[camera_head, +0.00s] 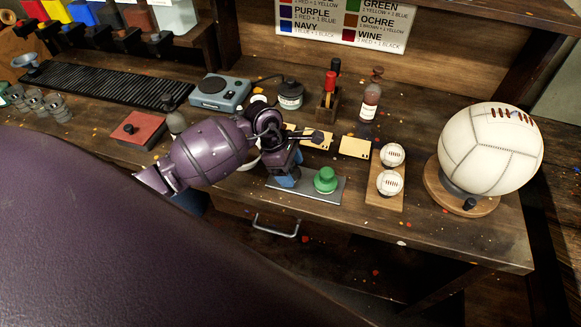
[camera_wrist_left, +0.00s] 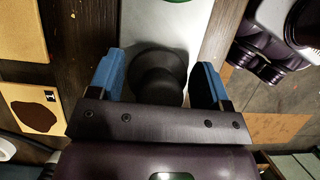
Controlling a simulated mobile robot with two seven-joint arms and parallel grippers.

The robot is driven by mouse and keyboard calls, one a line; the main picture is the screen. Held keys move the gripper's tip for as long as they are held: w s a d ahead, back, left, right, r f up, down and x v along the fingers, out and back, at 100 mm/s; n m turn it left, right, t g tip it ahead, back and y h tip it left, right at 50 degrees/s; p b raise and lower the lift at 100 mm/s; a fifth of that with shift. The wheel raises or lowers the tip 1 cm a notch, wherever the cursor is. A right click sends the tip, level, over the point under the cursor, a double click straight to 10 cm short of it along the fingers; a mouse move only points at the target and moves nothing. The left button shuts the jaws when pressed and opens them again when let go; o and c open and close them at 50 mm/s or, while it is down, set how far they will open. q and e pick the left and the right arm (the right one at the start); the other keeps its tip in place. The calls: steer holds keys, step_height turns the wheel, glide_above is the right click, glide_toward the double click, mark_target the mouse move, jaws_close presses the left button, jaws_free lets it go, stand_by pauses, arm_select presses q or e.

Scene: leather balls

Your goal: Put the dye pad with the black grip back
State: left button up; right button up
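The dye pad with the black grip (camera_wrist_left: 158,75) shows in the left wrist view between the blue fingers of my left gripper (camera_wrist_left: 158,85). Small gaps show between the fingers and its round grip, so the gripper looks open around it. In the head view my left gripper (camera_head: 284,180) points down over the left part of a grey metal plate (camera_head: 307,198) and hides the black pad. I cannot tell whether the pad touches the plate. A green-grip dye pad (camera_head: 326,180) stands upright on the plate's right part. My right gripper is not in view.
Light leather swatches (camera_head: 355,147) lie behind the plate. A board (camera_head: 385,203) with two small white balls is to its right, then a large white ball (camera_head: 490,150) on a stand. A brown bottle (camera_head: 369,98) and a tool block (camera_head: 327,105) stand behind.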

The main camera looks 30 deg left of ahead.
arm_select(q)
steer(key=o, duration=0.3)
steer(key=shift+r, duration=0.1)
steer(key=shift+r, duration=0.2)
steer(key=v, duration=1.1)
steer(key=shift+a+r+b, duration=0.2)
steer(key=shift+r+b, duration=0.2)
steer(key=shift+b, duration=0.05)
